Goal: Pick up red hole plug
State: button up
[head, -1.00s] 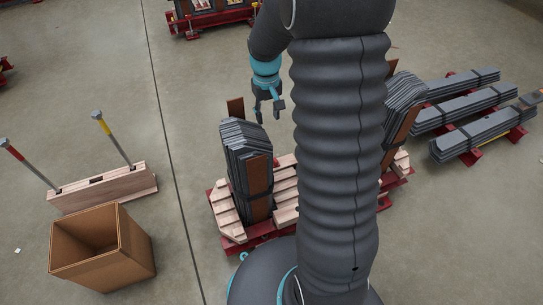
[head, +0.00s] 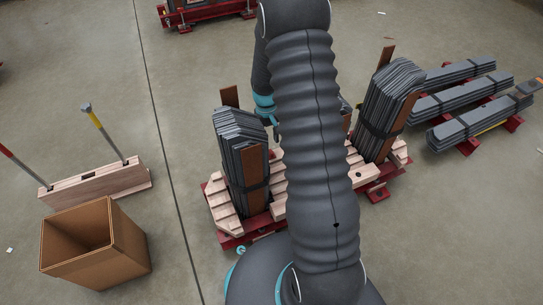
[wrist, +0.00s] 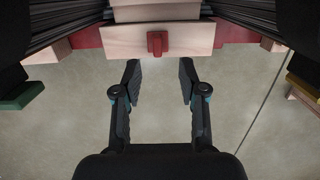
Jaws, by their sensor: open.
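The red hole plug (wrist: 157,43) shows in the wrist view as a small red piece against the pale wooden block (wrist: 125,42), at the top middle. My gripper (wrist: 160,68) is open and empty. Its two fingers point toward the plug from below in the picture, one on either side of its line, with a gap between fingertips and plug. In the head view the plug is not visible and my own arm hides most of the gripper.
Dark strapped stacks (head: 240,160) and (head: 388,100) stand upright on the red and wooden pallet (head: 225,215), flanking my arm. An open cardboard box (head: 120,255) and a wooden block with two hammers (head: 95,187) stand at left. More strapped bundles (head: 465,115) lie at right.

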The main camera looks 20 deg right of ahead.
aim_at(271, 151)
jog(key=shift+s+d+f+b, duration=0.1)
jog(key=shift+s+f+b, duration=0.05)
jog(key=shift+f, duration=0.8)
jog(key=shift+s+f+b, duration=0.2)
jog(key=shift+f, duration=0.8)
jog(key=shift+s+d+f+b, duration=0.1)
jog(key=shift+s+f+b, duration=0.05)
jog(key=shift+f, duration=0.8)
grip_shut()
